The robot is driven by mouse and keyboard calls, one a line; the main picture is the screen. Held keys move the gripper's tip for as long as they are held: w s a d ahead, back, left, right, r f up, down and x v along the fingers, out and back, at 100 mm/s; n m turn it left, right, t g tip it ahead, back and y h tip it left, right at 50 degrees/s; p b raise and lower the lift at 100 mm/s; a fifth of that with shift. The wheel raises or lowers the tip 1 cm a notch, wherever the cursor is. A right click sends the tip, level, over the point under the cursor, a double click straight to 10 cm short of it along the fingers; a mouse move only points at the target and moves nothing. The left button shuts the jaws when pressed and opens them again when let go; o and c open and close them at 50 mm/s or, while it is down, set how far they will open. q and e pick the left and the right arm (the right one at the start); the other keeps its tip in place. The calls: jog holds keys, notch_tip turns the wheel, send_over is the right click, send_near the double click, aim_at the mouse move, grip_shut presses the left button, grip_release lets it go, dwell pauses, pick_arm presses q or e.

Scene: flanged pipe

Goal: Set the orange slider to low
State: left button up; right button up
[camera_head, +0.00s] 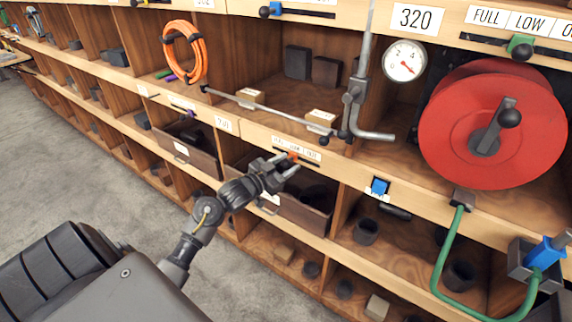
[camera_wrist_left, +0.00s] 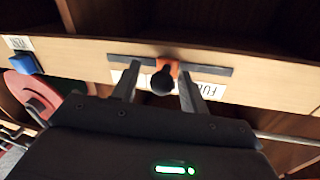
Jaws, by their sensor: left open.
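The orange slider (camera_head: 291,154) sits on a dark track on the wooden shelf edge, below a white label strip whose small words are hard to read. In the left wrist view, the orange slider (camera_wrist_left: 172,67) has a round black knob and stands near the middle of its track (camera_wrist_left: 212,71). An upside-down label (camera_wrist_left: 210,88), partly hidden, begins with FU. My left gripper (camera_head: 284,165) is at the slider, open, with one finger on each side of the knob. In the wrist view, the left gripper (camera_wrist_left: 160,88) shows gaps between both fingers and the knob. The right gripper is out of view.
Below the track is an open drawer (camera_head: 305,214). A blue switch (camera_head: 379,187) is right of the slider on the same edge. A red reel (camera_head: 490,125), a gauge (camera_head: 405,61) and a grey bent pipe (camera_head: 370,135) are above right. A green hose (camera_head: 440,255) hangs at the right.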

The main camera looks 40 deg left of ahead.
pick_arm(q)
jog(key=s+a+b, duration=0.1)
jog(key=s+b, duration=0.1)
jog(key=s, duration=0.8)
jog(key=shift+s+a, duration=0.25)
jog(key=shift+a, duration=0.15)
